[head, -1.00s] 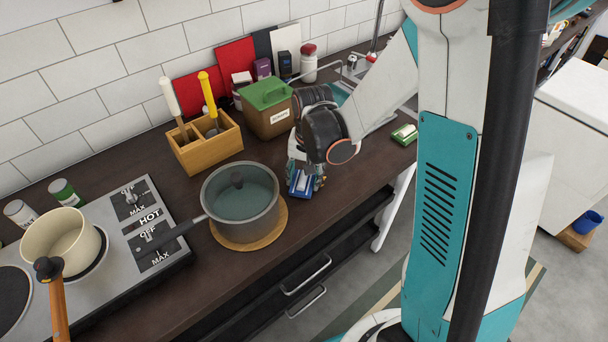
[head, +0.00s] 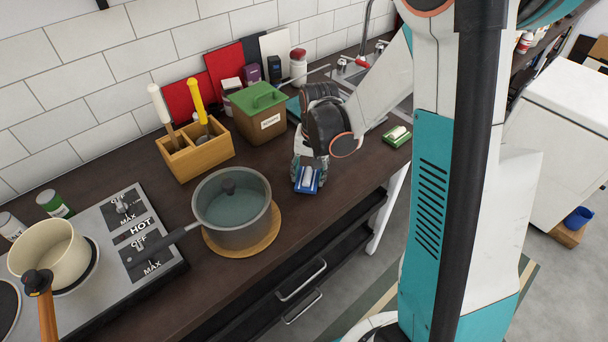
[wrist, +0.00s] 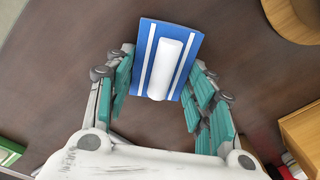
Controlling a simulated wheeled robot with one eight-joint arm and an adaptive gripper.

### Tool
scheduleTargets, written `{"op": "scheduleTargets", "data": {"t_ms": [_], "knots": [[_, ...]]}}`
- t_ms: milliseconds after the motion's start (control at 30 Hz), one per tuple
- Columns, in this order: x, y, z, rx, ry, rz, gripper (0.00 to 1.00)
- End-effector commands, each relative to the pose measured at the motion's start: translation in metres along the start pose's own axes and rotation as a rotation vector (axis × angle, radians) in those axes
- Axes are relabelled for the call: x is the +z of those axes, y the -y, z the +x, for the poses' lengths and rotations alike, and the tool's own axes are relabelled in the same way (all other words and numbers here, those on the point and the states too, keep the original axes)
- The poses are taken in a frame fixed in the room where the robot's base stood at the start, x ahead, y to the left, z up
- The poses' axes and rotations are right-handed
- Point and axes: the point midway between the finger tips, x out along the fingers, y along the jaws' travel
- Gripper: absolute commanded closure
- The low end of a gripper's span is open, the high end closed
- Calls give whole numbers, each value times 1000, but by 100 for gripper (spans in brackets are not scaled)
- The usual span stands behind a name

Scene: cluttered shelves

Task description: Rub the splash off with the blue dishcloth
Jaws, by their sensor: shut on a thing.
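The blue dishcloth (head: 308,180) has white stripes and a white block on top. It is at the counter's front part, right of the pot; I cannot tell whether it touches the counter. My gripper (head: 306,166) is shut on it from above. In the wrist view the cloth (wrist: 191,50) sits at the tips of my gripper (wrist: 160,80), with a finger on each side of its white block (wrist: 167,68). I see no splash on the dark counter (wrist: 65,65); one may be hidden under the cloth or the arm.
A grey pot (head: 243,234) stands on a round wooden mat to the left. A green cloth with a pale block (head: 397,136) lies to the right. Behind are a green-lidded bin (head: 262,125) and a wooden utensil caddy (head: 205,158). The counter's front edge is close.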

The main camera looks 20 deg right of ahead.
Motion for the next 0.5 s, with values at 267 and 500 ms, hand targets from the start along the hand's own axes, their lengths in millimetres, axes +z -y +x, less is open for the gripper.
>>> {"op": "scheduleTargets", "data": {"t_ms": [267,500], "knots": [[-8,-7,0,0,-1,1,81],[-21,-17,-2,0,0,0,81]]}}
